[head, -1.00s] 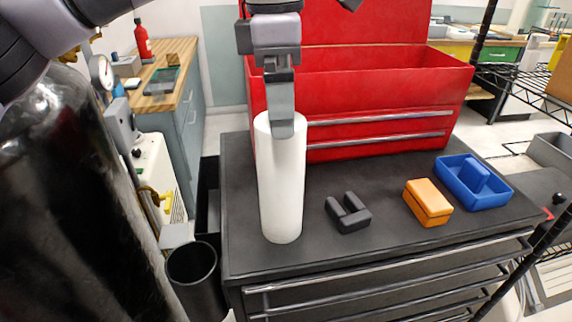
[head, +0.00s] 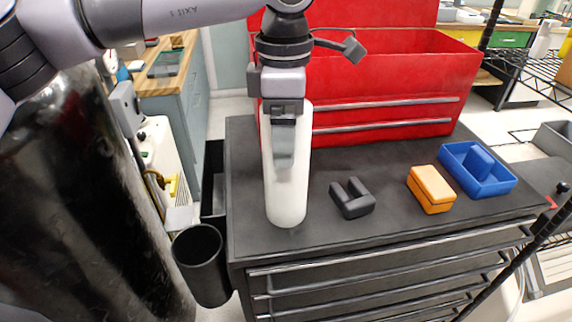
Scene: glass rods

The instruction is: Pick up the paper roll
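The paper roll (head: 286,203) is a tall white cylinder standing upright on the black cart top, near its left front corner. My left gripper (head: 284,150) points down at the roll's upper part. One grey finger overlaps the front of the roll. The other finger is hidden, so I cannot tell whether the gripper is open or closed on the roll. The roll's top is partly covered by the gripper. My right gripper is not in view.
On the black cart (head: 375,228) are a black U-shaped block (head: 352,198), an orange box (head: 431,189) and a blue tray (head: 478,170). A red toolbox (head: 400,85) stands behind. A black bin (head: 201,264) hangs at the left. A large black cylinder (head: 85,190) stands at far left.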

